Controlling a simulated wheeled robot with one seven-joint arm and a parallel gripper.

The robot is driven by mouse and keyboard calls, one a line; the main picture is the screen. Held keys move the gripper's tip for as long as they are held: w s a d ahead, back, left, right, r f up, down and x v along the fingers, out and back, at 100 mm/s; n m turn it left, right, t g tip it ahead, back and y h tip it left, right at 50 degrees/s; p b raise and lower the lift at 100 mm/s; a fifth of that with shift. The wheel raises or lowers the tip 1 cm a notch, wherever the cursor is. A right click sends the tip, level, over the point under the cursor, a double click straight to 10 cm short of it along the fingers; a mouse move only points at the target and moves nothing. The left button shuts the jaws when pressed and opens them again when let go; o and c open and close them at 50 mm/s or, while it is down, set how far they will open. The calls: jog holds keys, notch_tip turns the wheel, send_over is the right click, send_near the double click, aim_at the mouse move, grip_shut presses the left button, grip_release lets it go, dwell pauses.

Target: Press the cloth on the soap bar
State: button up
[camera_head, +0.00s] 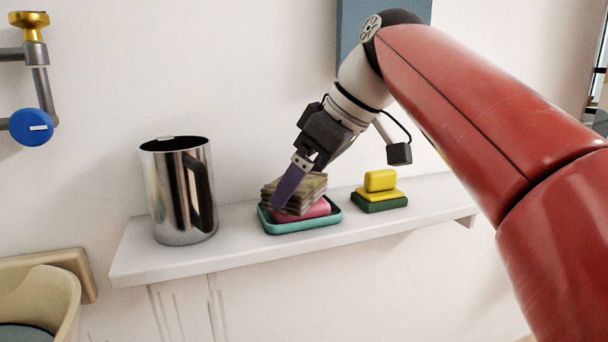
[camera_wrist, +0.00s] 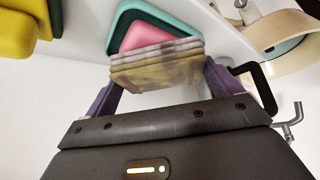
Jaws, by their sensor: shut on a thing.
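The cloth (camera_head: 312,184) is a folded brownish, patterned stack, also seen in the wrist view (camera_wrist: 158,70). My gripper (camera_head: 287,190) has purple fingers, shut on the cloth from both sides. In the wrist view, the fingers (camera_wrist: 160,82) flank the folded stack. The pink soap bar (camera_head: 318,209) lies in a teal dish (camera_head: 300,227) on the white shelf. The cloth is right over the soap bar and appears to rest on it, but the contact is partly hidden. The pink soap bar (camera_wrist: 144,38) shows past the cloth in the wrist view.
A shiny metal pitcher (camera_head: 178,190) stands left of the dish on the shelf (camera_head: 240,254). A yellow and green sponge stack (camera_head: 379,190) sits to the right. A wall stands close behind. A blue-handled valve (camera_head: 32,127) and a beige basin (camera_head: 40,295) are at left.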

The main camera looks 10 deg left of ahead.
aim_at(304, 181)
jog(key=shift+f, duration=0.1)
notch_tip(304, 181, up, 5)
jog(key=p, duration=0.4)
jog(key=shift+r, duration=1.1)
jog(key=shift+s, duration=0.1)
